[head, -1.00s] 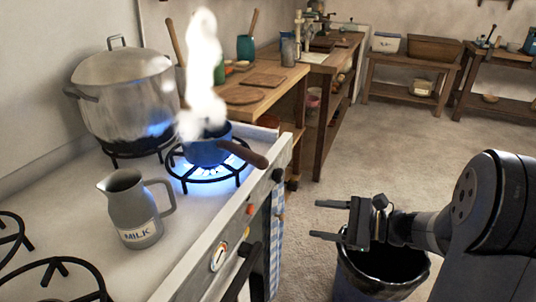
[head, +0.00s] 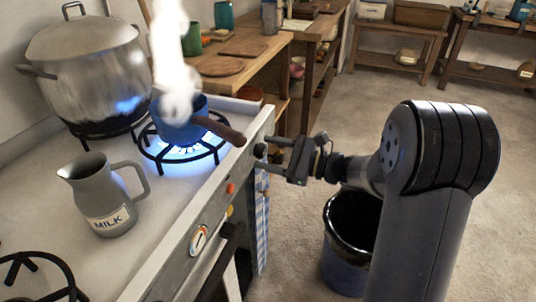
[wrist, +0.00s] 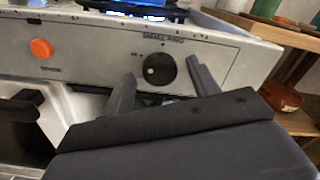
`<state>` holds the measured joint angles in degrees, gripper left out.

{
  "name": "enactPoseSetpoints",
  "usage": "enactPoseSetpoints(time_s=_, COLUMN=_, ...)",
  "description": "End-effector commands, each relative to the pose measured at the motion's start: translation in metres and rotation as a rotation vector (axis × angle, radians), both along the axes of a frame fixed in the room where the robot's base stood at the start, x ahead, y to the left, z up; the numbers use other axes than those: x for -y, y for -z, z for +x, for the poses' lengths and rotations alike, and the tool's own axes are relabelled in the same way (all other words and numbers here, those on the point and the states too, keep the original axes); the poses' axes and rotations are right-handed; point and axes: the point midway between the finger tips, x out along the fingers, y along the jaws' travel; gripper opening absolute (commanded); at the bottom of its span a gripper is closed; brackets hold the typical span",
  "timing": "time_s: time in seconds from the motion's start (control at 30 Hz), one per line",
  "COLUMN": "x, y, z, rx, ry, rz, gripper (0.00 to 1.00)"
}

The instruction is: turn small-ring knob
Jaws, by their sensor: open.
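The small-ring knob (wrist: 160,69) is a round black knob with a pale dot, on the stove's front panel under the label "SMALL RING". In the head view the knob (head: 260,150) shows at the panel's far end. My gripper (head: 271,150) is open, its fingertips close to the knob. In the wrist view my gripper (wrist: 161,72) has one finger on each side of the knob, with gaps visible; I cannot tell how deep the fingers reach. Blue flames burn on the ring under a blue saucepan (head: 182,128), and white steam rises from it.
The saucepan's handle (head: 222,128) juts over the front edge near my gripper. An orange knob (wrist: 41,48) sits left on the panel. A large pot (head: 85,75) and a milk jug (head: 105,198) stand on the stove. A dark bin (head: 345,255) stands below my arm.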

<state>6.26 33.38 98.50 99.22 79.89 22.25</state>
Motion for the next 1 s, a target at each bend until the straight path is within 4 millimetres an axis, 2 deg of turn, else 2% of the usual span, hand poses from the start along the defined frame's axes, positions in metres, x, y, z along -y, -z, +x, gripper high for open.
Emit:
enactPoseSetpoints(time_s=0.37, x=-0.0068, y=-0.0001, z=0.0027, rx=0.000, ry=0.001, rz=0.000, gripper=0.57)
enactPoseSetpoints(time_s=0.9, x=-0.0066, y=0.0000, z=0.0025, rx=0.000, ry=0.001, rz=0.000, gripper=0.14)
enactPoseSetpoints(time_s=1.0, x=-0.0066, y=-0.0001, z=0.0024, rx=-0.001, ry=0.001, rz=0.000, gripper=0.12)
